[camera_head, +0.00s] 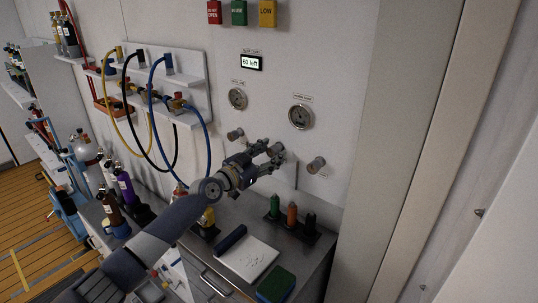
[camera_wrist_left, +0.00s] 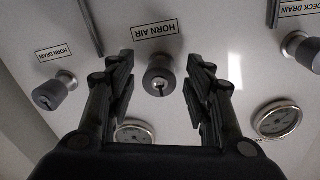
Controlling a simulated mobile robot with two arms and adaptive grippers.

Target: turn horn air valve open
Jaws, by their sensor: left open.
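The horn air valve is a round grey knob (camera_wrist_left: 159,72) with a keyhole-like mark, beside its "HORN AIR" label (camera_wrist_left: 155,30) in the left wrist view. My left gripper (camera_wrist_left: 160,80) is open, with one finger on each side of the knob. Gaps show between the fingers and the knob, and I cannot tell how deep the fingers reach. In the head view my left gripper (camera_head: 270,152) is at the wall panel and largely covers this knob. My right gripper is not in view.
Similar knobs flank it: "HORN DRAIN" (camera_wrist_left: 55,91) and "DECK DRAIN" (camera_wrist_left: 303,50). Two gauges (camera_head: 237,98) (camera_head: 300,116) sit above on the panel. Below, a counter holds bottles (camera_head: 292,214), a notepad (camera_head: 248,258) and a green block (camera_head: 276,285). Hoses (camera_head: 152,100) hang left.

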